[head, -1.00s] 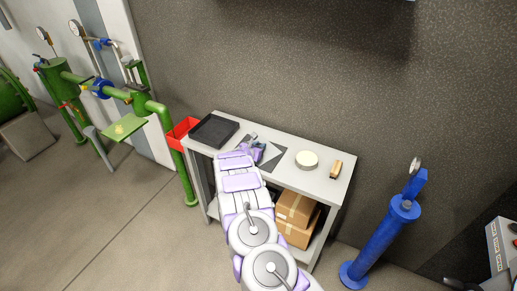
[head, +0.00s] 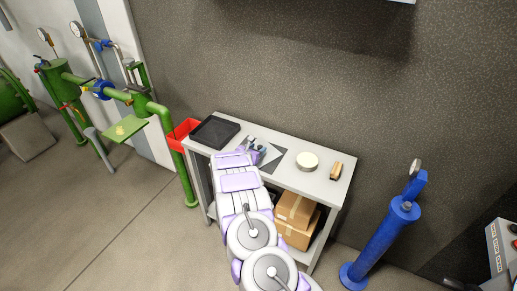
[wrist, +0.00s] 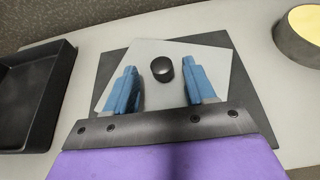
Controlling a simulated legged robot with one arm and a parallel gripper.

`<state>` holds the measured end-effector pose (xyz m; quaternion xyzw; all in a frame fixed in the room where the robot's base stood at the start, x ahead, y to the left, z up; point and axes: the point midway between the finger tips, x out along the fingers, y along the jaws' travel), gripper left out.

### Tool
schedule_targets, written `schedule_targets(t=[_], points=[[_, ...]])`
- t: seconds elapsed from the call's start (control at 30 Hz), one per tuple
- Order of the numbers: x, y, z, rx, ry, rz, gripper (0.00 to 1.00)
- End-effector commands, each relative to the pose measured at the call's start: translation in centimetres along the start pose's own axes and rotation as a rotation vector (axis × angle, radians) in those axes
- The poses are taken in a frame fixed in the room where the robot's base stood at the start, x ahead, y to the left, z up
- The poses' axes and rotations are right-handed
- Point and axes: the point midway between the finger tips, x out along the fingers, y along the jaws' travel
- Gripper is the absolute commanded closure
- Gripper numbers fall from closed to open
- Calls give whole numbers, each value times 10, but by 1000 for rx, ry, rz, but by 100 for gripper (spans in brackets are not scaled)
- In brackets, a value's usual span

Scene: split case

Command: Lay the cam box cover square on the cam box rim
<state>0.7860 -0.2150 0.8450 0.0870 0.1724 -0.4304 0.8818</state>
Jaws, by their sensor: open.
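A light grey plate with a black knob (wrist: 162,69), which looks like the cam box cover (wrist: 151,51), lies flat and turned askew on a dark square mat (wrist: 245,97) in the wrist view. The mat also shows on the table in the head view (head: 272,160). My gripper (wrist: 159,78) is open, its blue fingers on either side of the knob with gaps to both. In the head view my gripper (head: 254,150) is over the table, and my arm hides part of it. I cannot tell for sure which thing is the cam box.
A black open tray (wrist: 58,98) is left of the mat. A round yellow-topped tin (head: 307,160) and a brown brush-like block (head: 336,170) are to the right. A red bin (head: 181,133) is at the table's left end. Green piping (head: 160,118) stands further left.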

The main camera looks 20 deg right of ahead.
Motion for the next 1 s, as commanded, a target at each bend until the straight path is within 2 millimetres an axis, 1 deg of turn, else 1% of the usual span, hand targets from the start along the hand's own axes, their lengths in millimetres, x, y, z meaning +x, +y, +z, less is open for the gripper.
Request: schedule_targets(t=[0.03, 0.3, 0.5, 0.63, 0.87, 0.97, 1.0], points=[[-10, 2, 1, 0, 3, 4, 45], [-57, 1, 1, 2, 4, 3, 45], [-86, 1, 0, 0, 2, 2, 45], [-96, 1, 0, 2, 2, 3, 45], [-102, 2, 0, -8, 7, 10, 45], [-110, 16, 6, -61, 34, 63, 45], [-118, 26, 11, -98, 52, 104, 45]])
